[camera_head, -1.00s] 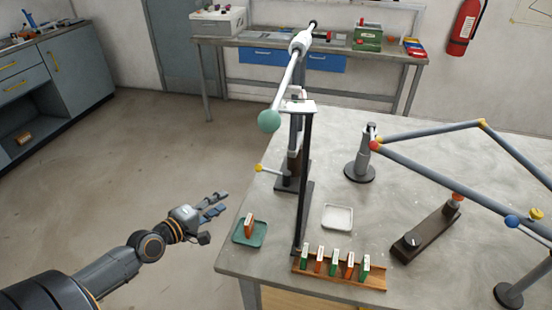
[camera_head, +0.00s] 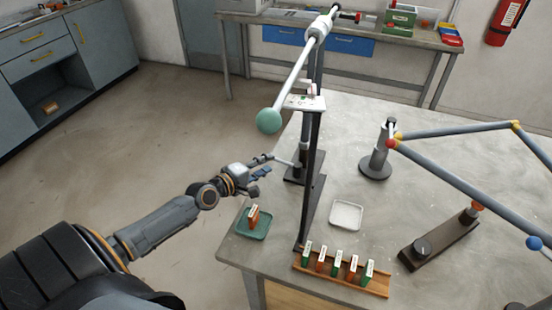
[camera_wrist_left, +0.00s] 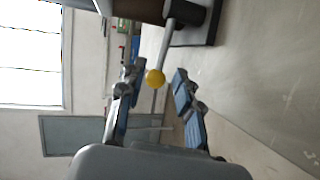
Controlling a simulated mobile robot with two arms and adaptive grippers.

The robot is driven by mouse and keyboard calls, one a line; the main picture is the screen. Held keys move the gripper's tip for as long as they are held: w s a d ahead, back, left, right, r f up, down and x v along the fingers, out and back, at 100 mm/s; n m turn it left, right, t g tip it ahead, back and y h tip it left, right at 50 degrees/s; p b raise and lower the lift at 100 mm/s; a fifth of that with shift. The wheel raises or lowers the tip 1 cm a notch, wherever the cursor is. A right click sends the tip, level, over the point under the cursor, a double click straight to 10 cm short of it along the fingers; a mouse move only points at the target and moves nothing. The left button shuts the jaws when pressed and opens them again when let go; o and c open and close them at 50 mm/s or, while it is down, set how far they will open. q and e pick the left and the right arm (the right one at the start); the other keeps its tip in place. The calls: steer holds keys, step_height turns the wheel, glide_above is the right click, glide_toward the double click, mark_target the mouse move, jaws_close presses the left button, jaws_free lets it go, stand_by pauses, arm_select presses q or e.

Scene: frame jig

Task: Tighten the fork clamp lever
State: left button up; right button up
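The clamp lever is a thin grey rod (camera_head: 284,162) sticking out to the left from the dark rear stand (camera_head: 304,172). In the head view the ball is hidden at my fingers. My left gripper (camera_head: 266,165) is at the lever's end, left of the stand. In the left wrist view its two fingers (camera_wrist_left: 154,80) are apart, one on each side of the ball in the picture. I cannot tell whether either touches it. My right gripper is not in view.
A green tray (camera_head: 244,231) with an orange block lies below my left gripper. A white tray (camera_head: 333,222), a wooden rack (camera_head: 376,288) of small blocks and a tall post with a big green ball (camera_head: 269,121) stand close by. Grey frame tubes (camera_head: 450,178) fill the right.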

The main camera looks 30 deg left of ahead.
mark_target(276, 159)
arm_select(q)
steer(key=x, duration=0.4)
steer(key=shift+w+f, duration=0.1)
steer(key=shift+w, duration=0.2)
steer(key=shift+w+d, duration=0.1)
steer(key=shift+w, duration=0.15)
jaws_close()
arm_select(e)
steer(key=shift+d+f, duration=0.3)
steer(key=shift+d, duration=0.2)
